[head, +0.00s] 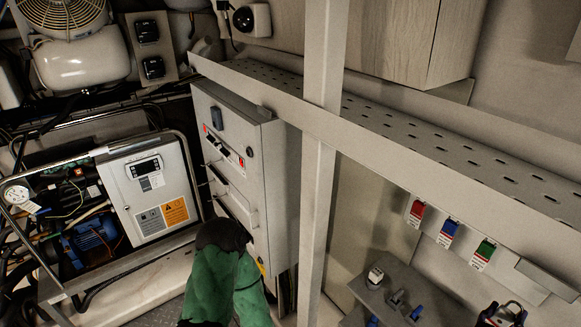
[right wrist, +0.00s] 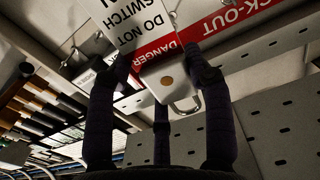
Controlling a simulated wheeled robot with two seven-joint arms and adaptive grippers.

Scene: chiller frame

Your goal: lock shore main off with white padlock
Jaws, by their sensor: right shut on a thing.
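In the right wrist view my right gripper (right wrist: 158,85) is shut on the white padlock (right wrist: 163,78), which has a brass round on its face and a metal shackle. A red and white danger tag (right wrist: 135,28) hangs with it. At the lower right edge of the head view, dark fingers with a shackle and some red and white appear to be this same gripper (head: 503,315). The grey switch cabinet (head: 263,190) stands left of the post, with a dark switch and red-marked parts on its front. I cannot read which is the shore main.
Red (head: 416,213), blue (head: 448,232) and green (head: 483,254) tagged locks hang at right, above a shelf of small parts. A chiller unit (head: 152,190) stands at left. My green arm covers the cabinet's lower front.

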